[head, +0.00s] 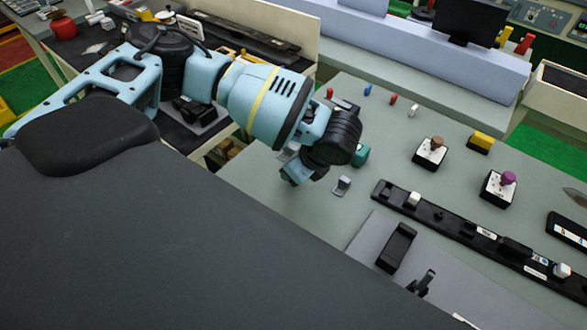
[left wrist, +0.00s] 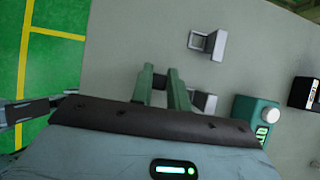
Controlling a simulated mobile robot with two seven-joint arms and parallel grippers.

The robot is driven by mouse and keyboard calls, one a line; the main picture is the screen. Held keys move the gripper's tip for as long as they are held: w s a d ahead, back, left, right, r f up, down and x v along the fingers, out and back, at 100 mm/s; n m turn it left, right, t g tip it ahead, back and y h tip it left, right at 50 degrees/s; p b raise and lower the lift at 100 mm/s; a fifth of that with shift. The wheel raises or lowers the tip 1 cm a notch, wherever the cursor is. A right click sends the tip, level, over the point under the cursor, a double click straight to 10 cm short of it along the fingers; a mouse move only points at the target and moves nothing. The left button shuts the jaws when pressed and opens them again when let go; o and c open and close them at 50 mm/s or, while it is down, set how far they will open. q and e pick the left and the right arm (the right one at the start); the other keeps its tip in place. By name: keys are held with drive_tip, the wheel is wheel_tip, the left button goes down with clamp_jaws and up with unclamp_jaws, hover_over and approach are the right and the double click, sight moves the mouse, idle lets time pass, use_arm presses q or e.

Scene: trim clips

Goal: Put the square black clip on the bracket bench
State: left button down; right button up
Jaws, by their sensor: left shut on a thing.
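My left gripper (head: 296,172) hangs over the grey-green table (head: 300,205), left of a grey clip (head: 341,185). In the left wrist view its two green fingers (left wrist: 161,75) are shut on a small dark piece (left wrist: 159,83), which looks like the square black clip. Its shape is mostly hidden between the fingers, and the head view does not show it clearly. A grey clip (left wrist: 207,44) lies ahead and to the right of the fingers, and another (left wrist: 206,102) is partly hidden beside the right finger. I cannot tell which surface is the bracket bench. My right gripper is not in view.
A teal device (head: 361,155) stands close to the gripper; it also shows in the left wrist view (left wrist: 255,121). A long black rail (head: 455,228) and a black bracket (head: 397,247) lie at right. Boxes with brown (head: 430,153) and purple (head: 497,189) knobs stand beyond.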

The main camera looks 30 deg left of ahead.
use_arm(q)
drive_tip(key=shift+f, duration=0.35)
drive_tip(key=c, duration=1.4)
unclamp_jaws()
drive_tip(key=shift+o, duration=0.2)
drive_tip(key=v, duration=1.2)
drive_tip(key=shift+r+p, duration=0.15)
drive_tip(key=shift+p, duration=0.3)
